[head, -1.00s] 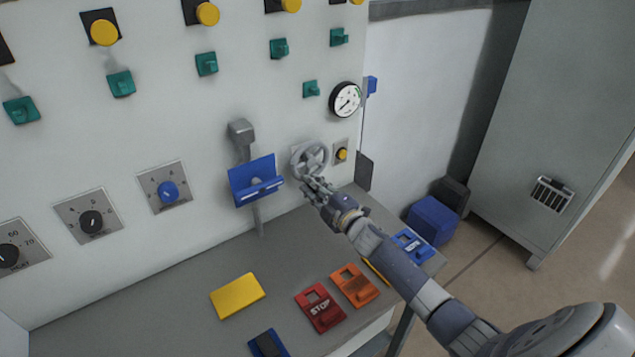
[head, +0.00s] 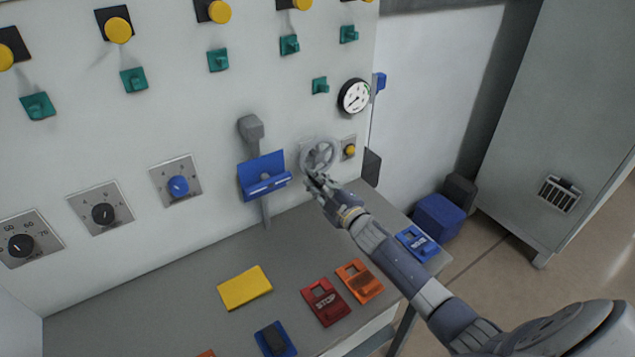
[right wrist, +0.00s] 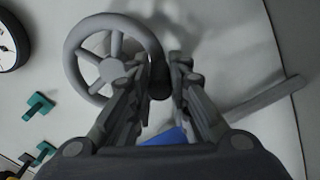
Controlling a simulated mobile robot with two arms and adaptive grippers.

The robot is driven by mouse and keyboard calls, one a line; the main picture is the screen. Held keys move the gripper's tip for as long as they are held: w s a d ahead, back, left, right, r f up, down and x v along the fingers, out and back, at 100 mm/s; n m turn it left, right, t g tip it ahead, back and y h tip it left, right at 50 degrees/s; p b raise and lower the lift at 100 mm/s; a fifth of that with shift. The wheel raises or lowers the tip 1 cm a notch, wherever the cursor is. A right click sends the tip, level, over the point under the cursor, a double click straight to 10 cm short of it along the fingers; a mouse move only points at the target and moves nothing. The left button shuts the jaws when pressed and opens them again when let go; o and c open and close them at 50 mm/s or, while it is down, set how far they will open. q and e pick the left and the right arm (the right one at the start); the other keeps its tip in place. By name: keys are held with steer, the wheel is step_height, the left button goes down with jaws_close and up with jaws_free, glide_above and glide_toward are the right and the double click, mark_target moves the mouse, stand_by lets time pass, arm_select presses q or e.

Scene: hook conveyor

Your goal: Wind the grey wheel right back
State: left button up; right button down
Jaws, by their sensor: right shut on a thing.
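The grey wheel (head: 318,156) is mounted on the white panel, left of a small yellow button. It has spokes, a hub and a dark handle on its rim; it also shows in the right wrist view (right wrist: 114,70). My right gripper (head: 315,179) reaches the lower part of the wheel. In the right wrist view the fingers (right wrist: 168,78) are shut on the dark handle (right wrist: 160,80) at the rim's right side. The fingers hide part of the handle. My left gripper is not in view.
A blue holder (head: 264,178) on a grey post stands left of the wheel. A gauge (head: 354,96) is above right. The grey bench (head: 150,300) below carries a yellow block (head: 245,288), a red STOP piece (head: 325,302), an orange piece (head: 359,282) and blue pieces.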

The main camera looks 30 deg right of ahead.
steer(key=c, duration=1.5)
jaws_free()
steer(key=s, duration=0.8)
steer(key=s+d, duration=0.1)
steer(key=s, duration=0.3)
steer(key=shift+a+f, duration=0.1)
